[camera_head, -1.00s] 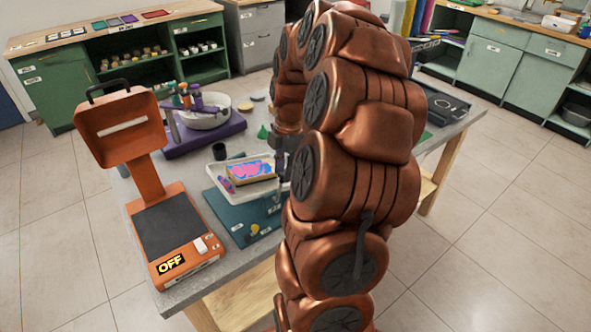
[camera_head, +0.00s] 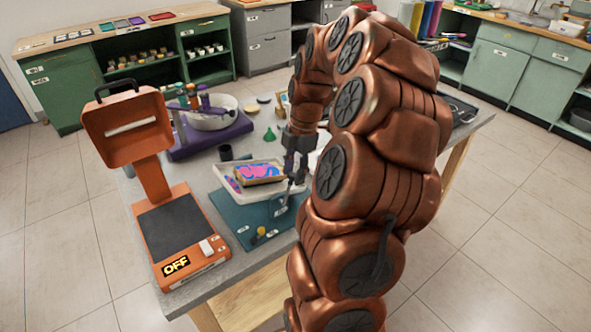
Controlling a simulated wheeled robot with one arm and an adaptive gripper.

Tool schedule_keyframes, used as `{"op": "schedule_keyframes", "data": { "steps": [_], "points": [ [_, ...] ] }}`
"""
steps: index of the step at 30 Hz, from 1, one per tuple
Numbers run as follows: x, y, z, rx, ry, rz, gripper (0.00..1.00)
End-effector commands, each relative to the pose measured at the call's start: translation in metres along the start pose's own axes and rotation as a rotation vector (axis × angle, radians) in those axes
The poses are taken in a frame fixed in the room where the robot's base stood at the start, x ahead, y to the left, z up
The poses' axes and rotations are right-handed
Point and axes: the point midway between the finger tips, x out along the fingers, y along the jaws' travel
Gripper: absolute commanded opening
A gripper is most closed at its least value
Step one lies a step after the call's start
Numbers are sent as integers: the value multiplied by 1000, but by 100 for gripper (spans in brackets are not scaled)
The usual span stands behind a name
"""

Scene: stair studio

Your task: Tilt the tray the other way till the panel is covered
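A white tray (camera_head: 265,195) sits over a teal base (camera_head: 262,221) near the front of the grey table. In it lies a tan-edged rectangular panel (camera_head: 262,172) whose top shows swirled pink, blue and purple paint; its right end is partly hidden by my gripper. A streak of pink-purple paint shows in the tray left of the panel. The tray looks slightly tilted, but its exact angle is unclear. My gripper (camera_head: 292,184) points down at the tray's right end. Whether its fingers close on the tray rim is too small to tell.
An orange device (camera_head: 178,238) marked OFF stands left of the tray. Behind are a black cup (camera_head: 225,152), a green funnel (camera_head: 269,135) and a white bowl (camera_head: 208,113) on a purple stand. My arm hides much of the table's right side.

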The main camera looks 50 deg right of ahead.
Motion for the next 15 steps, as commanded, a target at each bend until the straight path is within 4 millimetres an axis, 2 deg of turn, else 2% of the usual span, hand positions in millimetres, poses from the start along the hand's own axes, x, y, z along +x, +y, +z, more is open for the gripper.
{"op": "schedule_keyframes", "data": {
  "steps": [1,3,15],
  "points": [
    [0,0,0,0,0,0,48],
    [0,0,0,0,-1,1,55],
    [-5,1,1,0,-2,3,55]
  ]
}}
